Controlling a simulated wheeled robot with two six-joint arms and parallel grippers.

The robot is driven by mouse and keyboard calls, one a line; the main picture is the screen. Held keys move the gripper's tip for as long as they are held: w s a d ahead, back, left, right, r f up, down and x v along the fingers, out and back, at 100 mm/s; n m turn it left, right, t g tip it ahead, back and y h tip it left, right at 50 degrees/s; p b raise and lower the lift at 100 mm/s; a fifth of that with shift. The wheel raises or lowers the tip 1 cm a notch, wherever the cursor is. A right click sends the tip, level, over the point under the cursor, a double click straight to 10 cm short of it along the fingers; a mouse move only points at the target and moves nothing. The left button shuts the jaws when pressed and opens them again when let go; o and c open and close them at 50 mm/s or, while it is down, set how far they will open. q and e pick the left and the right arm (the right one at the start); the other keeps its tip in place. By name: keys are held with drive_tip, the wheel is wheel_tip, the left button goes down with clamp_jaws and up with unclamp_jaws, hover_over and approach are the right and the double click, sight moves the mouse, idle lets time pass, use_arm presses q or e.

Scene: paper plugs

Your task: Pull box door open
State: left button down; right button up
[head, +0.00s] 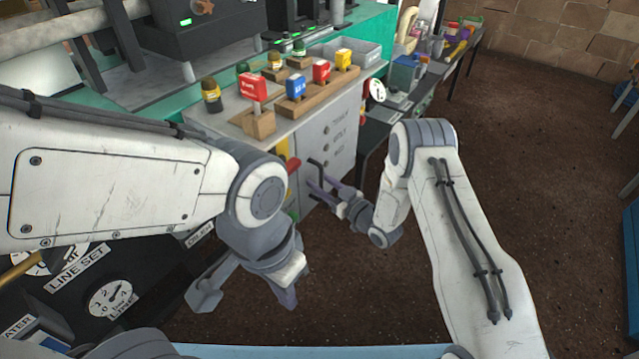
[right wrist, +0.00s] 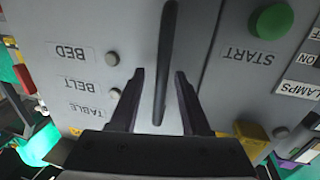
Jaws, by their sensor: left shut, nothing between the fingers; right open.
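The grey box door (head: 345,112) is the upright front panel below the bench top, labelled TABLE, BELT and BED, with small round knobs. It looks closed, flush with the panel beside it. Its dark bar handle (head: 317,163) stands out from the face; in the right wrist view the handle (right wrist: 166,55) runs between the fingers. My right gripper (head: 325,192) is open at the door, its fingers (right wrist: 160,90) on either side of the handle with gaps showing. My left gripper (head: 284,290) is shut and empty, low and away from the door; its fingertips are partly hidden.
Wooden blocks with red, blue and yellow tags (head: 295,108) stand on the bench top. A green START button (right wrist: 270,20) and a yellow part (right wrist: 250,132) are beside the door. A dial panel (head: 110,298) is at lower left. Brown floor (head: 530,150) is open to the right.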

clamp_jaws()
drive_tip(key=shift+d, duration=0.1)
idle(1.1)
drive_tip(key=shift+a, duration=0.2)
drive_tip(key=shift+d, duration=0.2)
